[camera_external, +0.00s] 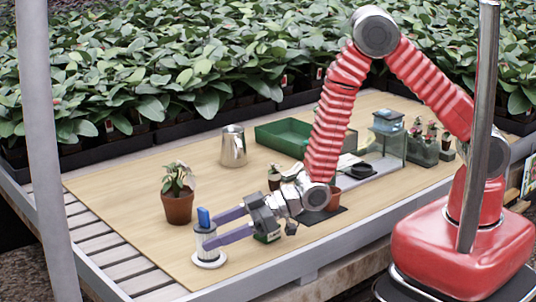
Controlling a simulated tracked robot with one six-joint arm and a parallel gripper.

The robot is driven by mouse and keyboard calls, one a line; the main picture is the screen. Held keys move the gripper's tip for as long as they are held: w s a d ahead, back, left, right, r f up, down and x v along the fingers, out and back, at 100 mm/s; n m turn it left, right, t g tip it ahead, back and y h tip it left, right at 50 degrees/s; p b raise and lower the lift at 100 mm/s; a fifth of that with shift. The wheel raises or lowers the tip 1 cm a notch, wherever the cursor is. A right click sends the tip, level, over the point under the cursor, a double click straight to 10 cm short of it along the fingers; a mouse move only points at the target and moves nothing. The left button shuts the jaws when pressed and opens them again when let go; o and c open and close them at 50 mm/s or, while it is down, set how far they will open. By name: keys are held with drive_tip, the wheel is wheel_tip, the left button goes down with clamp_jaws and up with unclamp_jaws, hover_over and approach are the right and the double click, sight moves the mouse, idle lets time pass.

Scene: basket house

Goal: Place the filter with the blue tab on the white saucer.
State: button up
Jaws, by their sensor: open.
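The filter (204,240) is a small pale cylinder with a blue tab (203,217) standing up from its top. It is upright on the white saucer (210,260), near the left front of the wooden board. My gripper (210,235) is open around the filter, with one purple finger behind it and one in front at its right. I cannot tell whether either finger touches it. The saucer's rim shows around the filter's base.
A potted plant (178,194) stands just behind the saucer. A metal cup (232,147) and a green tray (284,136) are farther back. Small pots and clear boxes (389,141) crowd the right. Bare board (130,185) lies at the left.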

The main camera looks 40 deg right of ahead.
drive_tip(key=v, duration=1)
drive_tip(key=shift+d, duration=0.3)
drive_tip(key=shift+s+r, duration=0.1)
drive_tip(key=w+d+r+m+t+h, duration=0.1)
drive_tip(key=w+d+r+m+h, duration=0.4)
drive_tip(key=d, duration=0.6)
drive_tip(key=w+d+r+m+t+h, duration=0.1)
drive_tip(key=w+d+r+t+h, duration=0.15)
drive_tip(key=w+d+r, duration=0.7)
drive_tip(key=s+d+r+m+g+h, duration=0.15)
drive_tip(key=s+d, duration=0.25)
drive_tip(key=d, duration=0.4)
drive_tip(key=s+d+r+m+h, duration=0.25)
drive_tip(key=s+d, duration=0.25)
drive_tip(key=d, duration=0.3)
drive_tip(key=s+d+r+m+g, duration=0.2)
drive_tip(key=s+d, duration=0.5)
drive_tip(key=s, duration=0.4)
drive_tip(key=shift+s+d+r+m+g+h, duration=0.25)
drive_tip(key=shift+r+g+h, duration=0.2)
drive_tip(key=shift+r, duration=0.4)
